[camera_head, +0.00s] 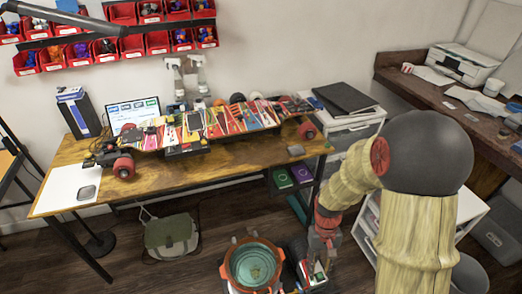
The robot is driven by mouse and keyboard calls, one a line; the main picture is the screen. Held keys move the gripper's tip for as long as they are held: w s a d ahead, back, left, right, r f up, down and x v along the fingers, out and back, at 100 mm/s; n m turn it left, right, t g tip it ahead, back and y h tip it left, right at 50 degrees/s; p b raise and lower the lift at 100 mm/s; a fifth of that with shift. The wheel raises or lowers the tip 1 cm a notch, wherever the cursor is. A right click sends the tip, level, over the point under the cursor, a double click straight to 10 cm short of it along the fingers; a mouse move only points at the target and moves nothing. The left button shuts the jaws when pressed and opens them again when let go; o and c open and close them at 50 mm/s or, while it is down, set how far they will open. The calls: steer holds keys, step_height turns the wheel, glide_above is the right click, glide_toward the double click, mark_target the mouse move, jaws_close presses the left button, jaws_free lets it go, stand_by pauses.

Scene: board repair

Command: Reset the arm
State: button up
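My arm (350,180) comes in from the right of the head view, with a black rounded joint (428,152) and pale, rough-textured links. It bends down at the joint, and its red wrist leads to my gripper (318,268), which points down near the bottom of the view. My gripper is in front of the table and below the height of its top, close to the right of an orange-rimmed round container (254,264). Its fingers are small and blend with the things behind them, so I cannot tell whether they are open or hold anything.
The wooden table (230,165) carries a long board-shaped object (215,122) with red wheels, a screen (133,113) and a white sheet (70,186). A green bag (172,236) lies on the floor. A white shelf unit (370,222) stands close behind my arm. Red bins (106,49) hang on the wall.

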steer(key=s+r+t+p, duration=0.1)
steer(key=s+r+t, duration=0.2)
steer(key=r, duration=0.9)
steer(key=s+r+t+p, duration=0.1)
steer(key=s+r, duration=0.3)
steer(key=r, duration=0.7)
steer(key=s+r+t+p, duration=0.1)
steer(key=s+r+t, duration=0.3)
steer(key=r, duration=0.8)
steer(key=shift+r+m+t, duration=0.3)
steer(key=shift+r, duration=0.05)
steer(key=shift+c, duration=1.3)
